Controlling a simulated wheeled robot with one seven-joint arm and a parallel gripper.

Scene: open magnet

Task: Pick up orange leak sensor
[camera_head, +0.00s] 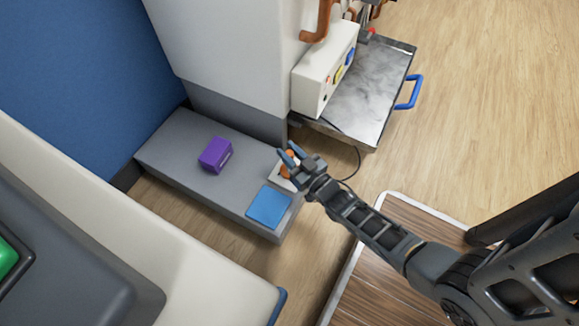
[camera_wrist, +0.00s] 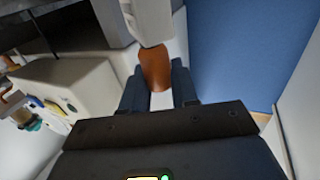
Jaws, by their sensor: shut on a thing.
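The orange leak sensor (camera_head: 285,171) shows in small patches behind and between my fingers in the head view. In the wrist view it is a rounded orange body (camera_wrist: 154,70) between my two fingertips. My gripper (camera_head: 289,153) is over the right end of the grey bench and is shut on the sensor. In the wrist view my gripper (camera_wrist: 157,82) has a finger on each side of it. A pale block-like shape (camera_wrist: 150,20) shows just beyond the sensor. My fingers hide part of the sensor, and I cannot tell its height above the bench.
The grey bench (camera_head: 175,150) also holds a purple box (camera_head: 215,154), a blue square pad (camera_head: 268,207) and a white piece (camera_head: 277,180) beside my gripper. A dark cable hangs close to my gripper.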

